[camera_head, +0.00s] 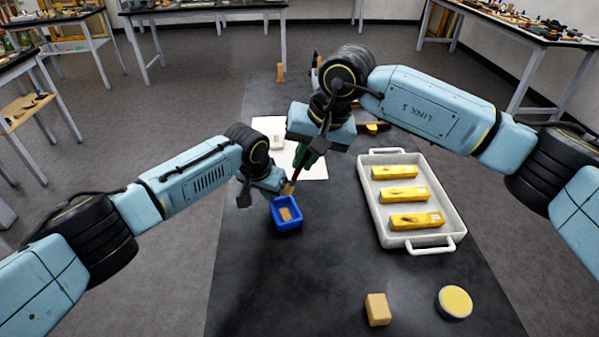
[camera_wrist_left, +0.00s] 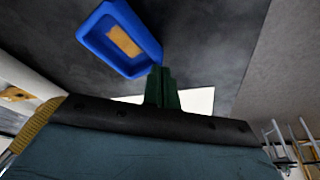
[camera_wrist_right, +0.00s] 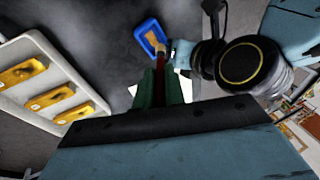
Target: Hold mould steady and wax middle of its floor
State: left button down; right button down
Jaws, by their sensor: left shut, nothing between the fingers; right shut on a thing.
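The mould is a small blue open box (camera_head: 287,226) on the dark table; it also shows in the left wrist view (camera_wrist_left: 92,45) and right wrist view (camera_wrist_right: 146,29). A tan rectangular patch (camera_head: 286,214) covers the middle of its floor. My left gripper (camera_wrist_left: 161,70) is shut and empty, its fingertips close to the mould's rim; I cannot tell whether they touch it. My right gripper (camera_head: 306,158) is shut on a brush with a dark red handle (camera_wrist_right: 160,66). Its pale tip (camera_head: 289,188) points down near the mould's far edge; contact is unclear.
A white tray (camera_head: 373,205) with three yellow bars stands to the right. A tan block (camera_head: 378,309) and a round tin with yellow content (camera_head: 455,302) lie at the near right. A white sheet (camera_head: 316,168) lies behind the mould. The table left of the block is clear.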

pick_arm(q)
jog(key=shift+s+a+f, duration=0.1)
jog(key=shift+f, duration=0.05)
jog(key=shift+r, duration=3.15)
jog(key=v, duration=1.2)
jog(key=shift+f, duration=0.1)
